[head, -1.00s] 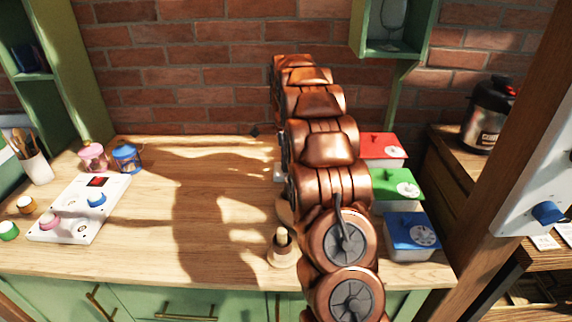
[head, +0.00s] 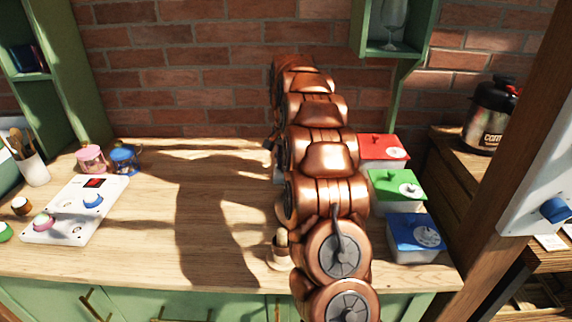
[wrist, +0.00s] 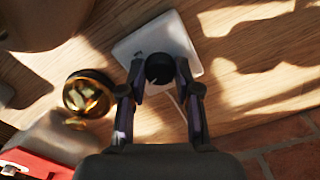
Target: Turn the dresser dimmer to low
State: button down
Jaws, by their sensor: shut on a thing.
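The dimmer is a white square plate (wrist: 128,46) with a round black knob (wrist: 159,68), lying on the wooden tabletop in the wrist view. My gripper (wrist: 160,76) has one finger on each side of the knob and is shut on it. The knob's far side and any setting mark are hard to read. In the head view my copper arm covers the gripper and most of the dimmer; a small pale edge shows left of the arm.
A brass object (wrist: 88,93) stands close left of the gripper in the wrist view. Boxes with red (head: 378,146), green (head: 396,184) and blue (head: 415,232) lids stand right of my arm. A white control panel (head: 75,211) lies at left. The brick wall is behind.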

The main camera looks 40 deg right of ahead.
jog(key=n, duration=0.5)
dwell(0.5)
jog(key=c, duration=0.8)
grip_release()
jog(key=shift+r, duration=3.75)
